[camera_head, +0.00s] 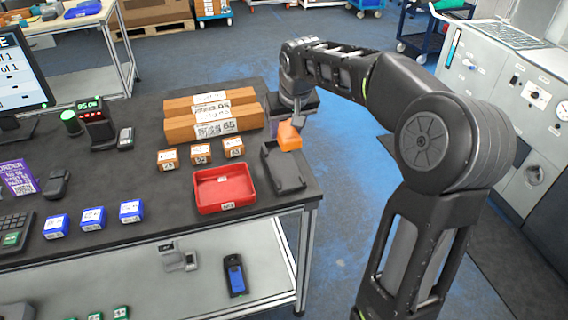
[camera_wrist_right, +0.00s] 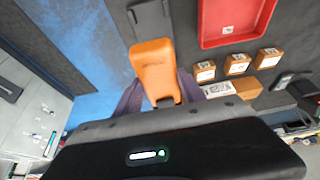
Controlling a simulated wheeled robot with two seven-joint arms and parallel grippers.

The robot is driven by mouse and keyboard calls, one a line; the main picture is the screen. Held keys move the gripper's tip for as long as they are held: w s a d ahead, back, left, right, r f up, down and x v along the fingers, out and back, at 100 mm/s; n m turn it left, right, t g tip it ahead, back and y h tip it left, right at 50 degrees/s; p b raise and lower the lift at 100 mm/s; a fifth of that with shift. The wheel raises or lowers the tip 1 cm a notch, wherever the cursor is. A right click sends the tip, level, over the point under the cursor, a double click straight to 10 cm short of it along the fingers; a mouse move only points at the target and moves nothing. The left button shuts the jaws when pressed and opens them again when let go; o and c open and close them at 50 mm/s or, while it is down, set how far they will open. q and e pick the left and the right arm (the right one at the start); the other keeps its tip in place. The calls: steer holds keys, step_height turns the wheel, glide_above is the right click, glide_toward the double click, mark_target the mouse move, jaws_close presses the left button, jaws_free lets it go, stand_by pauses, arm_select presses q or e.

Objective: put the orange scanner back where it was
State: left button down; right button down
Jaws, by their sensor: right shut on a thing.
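The orange scanner (camera_head: 289,136) is at the right end of the dark table, just above the back part of a dark grey tray-like holder (camera_head: 287,176). My right gripper (camera_head: 296,120) is shut on it from behind. In the right wrist view the scanner (camera_wrist_right: 154,70) points away from the gripper (camera_wrist_right: 160,102), and the dark holder (camera_wrist_right: 151,22) lies beyond its far end. I cannot tell whether the scanner touches the holder. My left gripper is not in view.
A red tray (camera_head: 222,188) stands just left of the holder. Long brown boxes (camera_head: 215,122) lie behind, with small orange boxes (camera_head: 201,153) in front of them. Blue boxes (camera_head: 93,217), a monitor (camera_head: 22,75) and a keyboard stand further left. The table's right edge is close to the holder.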

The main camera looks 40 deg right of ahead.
step_height(320, 180, down, 6)
steer(key=shift+p, duration=0.35)
step_height(320, 180, down, 3)
steer(key=shift+f+p, duration=0.2)
steer(key=shift+p, duration=0.1)
steer(key=shift+f, duration=0.15)
steer(key=shift+f+b, duration=0.6)
steer(key=shift+b, duration=0.05)
